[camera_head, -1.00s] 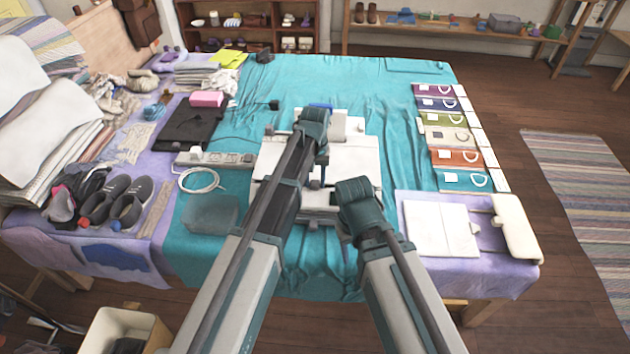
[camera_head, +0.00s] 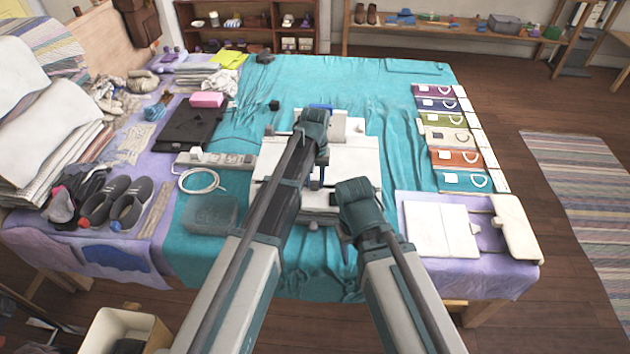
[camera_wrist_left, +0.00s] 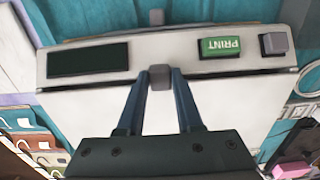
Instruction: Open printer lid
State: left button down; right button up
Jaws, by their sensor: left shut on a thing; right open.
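The white printer (camera_head: 355,160) lies on the teal cloth, partly covered by my arms in the head view. In the left wrist view its panel (camera_wrist_left: 175,50) has a dark display (camera_wrist_left: 88,60), a green PRINT button (camera_wrist_left: 220,47) and a grey button (camera_wrist_left: 274,44). My left gripper (camera_wrist_left: 159,80) is shut on a small grey tab (camera_wrist_left: 159,74) at the edge of the white lid (camera_wrist_left: 75,115). In the head view my left wrist hides most of this contact. My right gripper (camera_head: 344,230) is open near the printer's front edge, mostly hidden by its own wrist.
A power strip (camera_head: 215,159) and coiled white cable (camera_head: 200,180) lie left of the printer. A translucent box (camera_head: 210,214) is at front left. Cloth behind the printer is mostly clear.

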dwell(0.5)
pick_arm(q)
jog(key=w+r+g+p, duration=0.1)
jog(key=r, duration=0.1)
jog(key=r+g+p, duration=0.1)
jog(key=r+p, duration=0.1)
jog(key=w+r+g+p, duration=0.1)
jog(key=r+p, duration=0.1)
jog(key=shift+w, duration=0.3)
jog(key=shift+w+r+g, duration=0.1)
jog(key=shift+r+g, duration=0.35)
jog(key=shift+g, duration=0.15)
jog(key=c, duration=0.6)
grip_release()
jog(key=shift+o, duration=0.2)
